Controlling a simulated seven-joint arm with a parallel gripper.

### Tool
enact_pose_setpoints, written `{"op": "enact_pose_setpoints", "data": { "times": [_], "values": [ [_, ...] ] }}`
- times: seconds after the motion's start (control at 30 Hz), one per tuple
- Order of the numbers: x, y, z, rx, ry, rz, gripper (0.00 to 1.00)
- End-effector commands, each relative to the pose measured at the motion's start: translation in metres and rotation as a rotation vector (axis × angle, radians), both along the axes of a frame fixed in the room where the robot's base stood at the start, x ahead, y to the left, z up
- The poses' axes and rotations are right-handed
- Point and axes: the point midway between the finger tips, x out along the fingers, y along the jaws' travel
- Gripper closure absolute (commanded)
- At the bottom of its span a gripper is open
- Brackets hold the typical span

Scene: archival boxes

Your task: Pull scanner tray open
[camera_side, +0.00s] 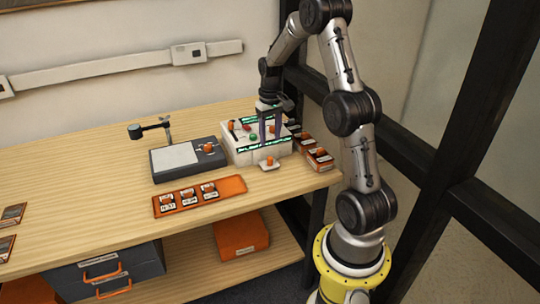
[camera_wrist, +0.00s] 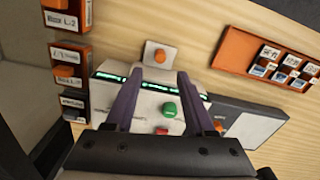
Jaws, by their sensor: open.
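The scanner (camera_side: 240,153) is a white box with green-lit strips and several coloured buttons, standing toward the right of the table. The scanner tray (camera_side: 262,167), a small pale plate with an orange knob (camera_side: 269,161), shows low at its front. In the wrist view the tray (camera_wrist: 149,61) and its knob (camera_wrist: 159,55) lie just beyond the fingertips. My gripper (camera_side: 269,142) points down over the scanner's front part, and it also shows in the wrist view (camera_wrist: 158,78). Its purple fingers are apart, with nothing between them. How far the tray is out is hard to tell.
A dark grey device with a pale plate (camera_side: 174,159) and a small arm stands left of the scanner. An orange tray (camera_side: 229,186) with several labelled pieces lies in front. Small orange-and-black boxes (camera_side: 319,157) stand close on the right. The table's left middle is clear.

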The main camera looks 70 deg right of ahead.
Motion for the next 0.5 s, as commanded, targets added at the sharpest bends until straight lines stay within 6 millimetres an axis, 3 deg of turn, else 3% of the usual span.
{"op": "enact_pose_setpoints", "data": {
  "times": [0.2,0.5],
  "values": [
    [0.000,0.001,-0.043,0.003,0.003,0.001,0.46],
    [0.000,0.001,-0.075,0.001,0.001,0.001,0.46]
  ]
}}
